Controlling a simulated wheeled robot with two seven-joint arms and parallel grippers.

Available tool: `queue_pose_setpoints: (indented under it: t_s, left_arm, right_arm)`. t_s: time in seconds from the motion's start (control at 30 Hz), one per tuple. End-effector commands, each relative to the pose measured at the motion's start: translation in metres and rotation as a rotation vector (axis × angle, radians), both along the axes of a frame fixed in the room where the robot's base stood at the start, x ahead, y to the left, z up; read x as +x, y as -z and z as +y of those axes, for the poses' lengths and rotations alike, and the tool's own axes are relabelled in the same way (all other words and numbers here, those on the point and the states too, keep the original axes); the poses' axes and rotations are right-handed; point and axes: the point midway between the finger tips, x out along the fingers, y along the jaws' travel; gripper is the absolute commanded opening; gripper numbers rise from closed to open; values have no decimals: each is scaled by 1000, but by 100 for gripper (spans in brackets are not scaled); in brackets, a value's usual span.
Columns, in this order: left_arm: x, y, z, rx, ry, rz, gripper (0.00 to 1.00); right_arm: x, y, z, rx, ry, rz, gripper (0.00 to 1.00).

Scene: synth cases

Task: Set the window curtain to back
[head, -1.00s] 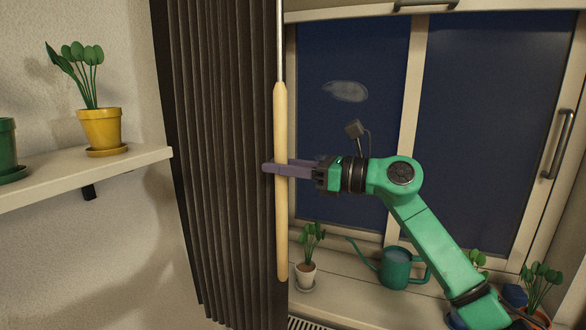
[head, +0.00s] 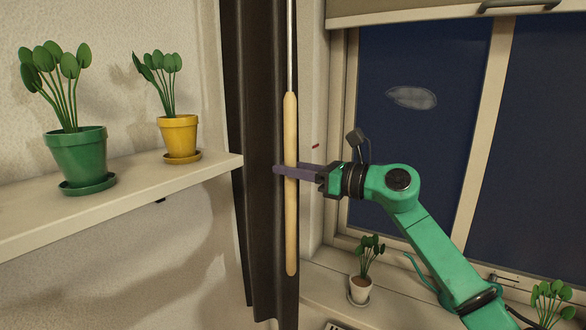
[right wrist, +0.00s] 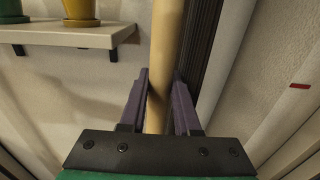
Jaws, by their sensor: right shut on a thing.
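The dark window curtain (head: 258,220) hangs at the left side of the window, gathered into a narrow bundle. A pale wooden draw rod (head: 290,240) hangs upright along its right edge from a thin metal stem. My right gripper (head: 286,170) reaches in from the right and is shut on the rod at about mid-height. In the right wrist view the rod (right wrist: 160,85) stands between the two purple fingers, with the curtain's dark folds (right wrist: 196,50) just behind it. My left gripper is not in view.
A wall shelf (head: 120,200) with a green pot (head: 77,155) and a yellow pot (head: 179,138) stands close left of the curtain. The sill below holds a small potted plant (head: 361,288). A raised blind (head: 420,10) tops the window (head: 425,150).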

Motion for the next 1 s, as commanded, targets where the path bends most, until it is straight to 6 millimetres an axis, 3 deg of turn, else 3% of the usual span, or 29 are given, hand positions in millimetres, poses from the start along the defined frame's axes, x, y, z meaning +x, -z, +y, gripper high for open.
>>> queue_pose_setpoints:
  t_s: [0.07, 0.1, 0.13, 0.17, 0.57, 0.77, 1.0]
  left_arm:
    - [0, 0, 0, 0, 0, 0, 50]
    - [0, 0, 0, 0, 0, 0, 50]
    - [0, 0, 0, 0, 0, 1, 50]
    - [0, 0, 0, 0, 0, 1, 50]
    - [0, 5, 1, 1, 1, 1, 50]
    - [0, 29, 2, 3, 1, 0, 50]
    - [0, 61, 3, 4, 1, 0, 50]
  right_arm:
    - [0, -4, 0, 8, 2, -5, 0]
    - [0, -4, 0, 8, 2, -5, 46]
    - [0, -4, 0, 8, 2, -5, 57]
    - [0, -4, 0, 8, 2, -5, 61]
    - [-3, 0, -7, 4, 2, -3, 61]
    - [-23, 5, -38, 3, 4, -4, 61]
    - [-59, 6, -95, 1, 5, -4, 61]
